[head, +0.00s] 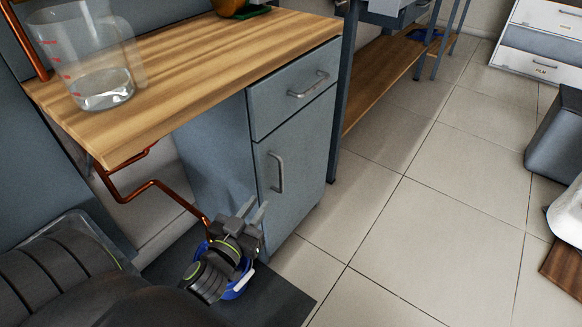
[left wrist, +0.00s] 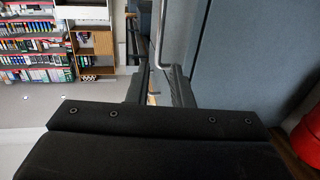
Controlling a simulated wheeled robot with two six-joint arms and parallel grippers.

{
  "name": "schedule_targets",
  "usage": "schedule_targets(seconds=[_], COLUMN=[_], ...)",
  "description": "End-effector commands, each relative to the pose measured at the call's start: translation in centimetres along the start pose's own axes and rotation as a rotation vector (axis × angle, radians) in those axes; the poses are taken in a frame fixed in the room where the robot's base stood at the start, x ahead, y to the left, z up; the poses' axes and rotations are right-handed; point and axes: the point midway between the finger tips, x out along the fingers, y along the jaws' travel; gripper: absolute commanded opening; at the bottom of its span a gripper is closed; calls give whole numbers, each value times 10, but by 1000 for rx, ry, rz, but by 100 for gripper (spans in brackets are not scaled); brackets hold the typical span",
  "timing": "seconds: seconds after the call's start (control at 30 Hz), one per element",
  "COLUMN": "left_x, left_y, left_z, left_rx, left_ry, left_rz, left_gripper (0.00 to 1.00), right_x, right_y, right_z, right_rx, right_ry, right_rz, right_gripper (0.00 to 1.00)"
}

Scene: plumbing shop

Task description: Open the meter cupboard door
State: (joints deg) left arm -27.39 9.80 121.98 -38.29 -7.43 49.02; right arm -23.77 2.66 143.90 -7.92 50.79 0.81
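The grey cupboard door (head: 300,155) is under the wooden worktop, below a drawer, and looks shut. Its vertical metal bar handle (head: 277,172) is on the left side of the door. My left gripper (head: 254,212) is low in front of the door, below and left of the handle, fingers apart and empty. In the left wrist view the two fingers (left wrist: 160,87) are apart, with the handle (left wrist: 163,40) showing beyond and between their tips. I cannot tell whether they touch it. The door (left wrist: 245,60) fills the right of that view. My right gripper is not in view.
A clear measuring jug (head: 88,65) stands on the worktop (head: 190,65). A bent copper pipe (head: 150,187) hangs below its left edge, close to my left gripper. The drawer (head: 295,85) above the door is shut. Tiled floor (head: 440,200) to the right is clear; a grey bin (head: 556,140) stands beyond.

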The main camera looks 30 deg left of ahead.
Motion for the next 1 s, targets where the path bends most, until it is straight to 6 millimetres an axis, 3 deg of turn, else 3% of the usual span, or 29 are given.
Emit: schedule_targets(seconds=[0.6, 0.8, 1.0], left_x=[113, 138, 146], left_y=[0, 0, 0], left_z=[0, 0, 0], left_rx=[2, 2, 1], left_ry=[1, 0, -1], left_rz=[1, 1, 1], left_gripper=[20, 20, 20], right_x=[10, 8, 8], right_y=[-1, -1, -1], right_z=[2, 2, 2], right_rx=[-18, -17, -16], right_ry=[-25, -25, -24], right_rz=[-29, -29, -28], right_gripper=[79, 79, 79])
